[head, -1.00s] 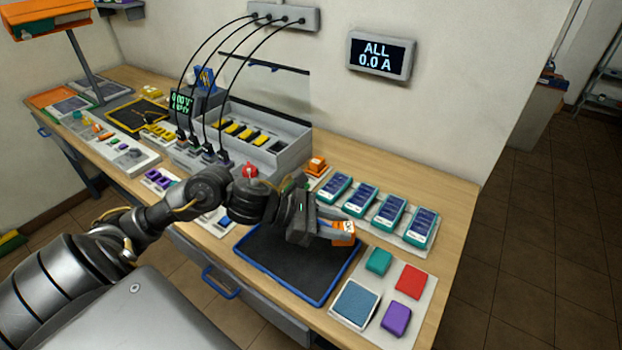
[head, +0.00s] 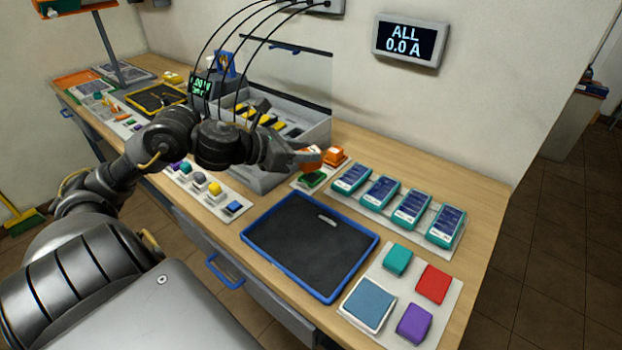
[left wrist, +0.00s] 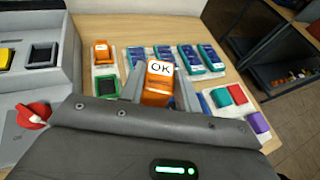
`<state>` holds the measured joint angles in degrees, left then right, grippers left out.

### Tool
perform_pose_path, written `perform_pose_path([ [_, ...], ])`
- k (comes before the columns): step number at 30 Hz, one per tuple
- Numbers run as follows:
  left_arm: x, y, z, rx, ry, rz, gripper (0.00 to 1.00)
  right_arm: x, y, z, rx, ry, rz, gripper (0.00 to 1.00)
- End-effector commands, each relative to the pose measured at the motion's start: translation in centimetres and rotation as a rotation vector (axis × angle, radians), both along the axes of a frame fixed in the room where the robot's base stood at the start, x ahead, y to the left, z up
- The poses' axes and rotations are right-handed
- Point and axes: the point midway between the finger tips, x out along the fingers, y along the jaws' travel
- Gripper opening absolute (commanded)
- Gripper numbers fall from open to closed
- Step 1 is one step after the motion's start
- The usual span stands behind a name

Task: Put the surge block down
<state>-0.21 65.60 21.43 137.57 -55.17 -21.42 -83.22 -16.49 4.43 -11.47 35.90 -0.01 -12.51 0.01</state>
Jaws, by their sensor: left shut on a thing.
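My left gripper (head: 298,157) is shut on an orange block (head: 309,161), which I take to be the surge block. In the left wrist view the block (left wrist: 158,85) shows a white "OK" face between the two fingers (left wrist: 159,90). The gripper holds it near a small pale tray (head: 297,181) with a green-framed slot (head: 313,180). In the left wrist view that slot (left wrist: 105,88) looks empty and lies left of the held block. A second orange block (head: 336,155) stands on the same tray, behind the slot. My right gripper is not in view.
A blue-rimmed dark mat (head: 290,245) lies in front, bare but for a small pale mark. Several teal devices (head: 380,190) lie on a tray to the right. A pale board (head: 440,275) holds coloured pads. A grey battery rack (head: 315,135) with black cables stands behind my gripper.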

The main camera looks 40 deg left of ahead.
Motion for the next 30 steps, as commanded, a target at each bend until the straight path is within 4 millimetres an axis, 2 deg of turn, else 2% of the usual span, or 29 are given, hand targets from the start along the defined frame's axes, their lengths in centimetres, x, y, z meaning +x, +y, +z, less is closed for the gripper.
perform_pose_path([
  [5, 2.6, 2.0, -1.1, -0.01, 0.004, 0.005, 0.08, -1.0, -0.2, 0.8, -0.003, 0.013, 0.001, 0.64],
  [11, 6.7, 5.2, -3.3, -0.01, 0.003, 0.004, 0.08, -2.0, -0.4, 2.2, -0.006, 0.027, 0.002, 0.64],
  [15, 8.6, 6.6, -6.3, -0.01, 0.004, 0.003, 0.08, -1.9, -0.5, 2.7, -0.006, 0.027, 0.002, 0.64],
  [21, 10.1, 7.8, -8.7, -0.004, 0.002, 0.0, 0.08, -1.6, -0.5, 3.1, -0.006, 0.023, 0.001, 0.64],
  [30, 10.8, 8.3, -9.8, -0.005, 0.002, -0.001, 0.08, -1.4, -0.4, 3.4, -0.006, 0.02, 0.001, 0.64],
])
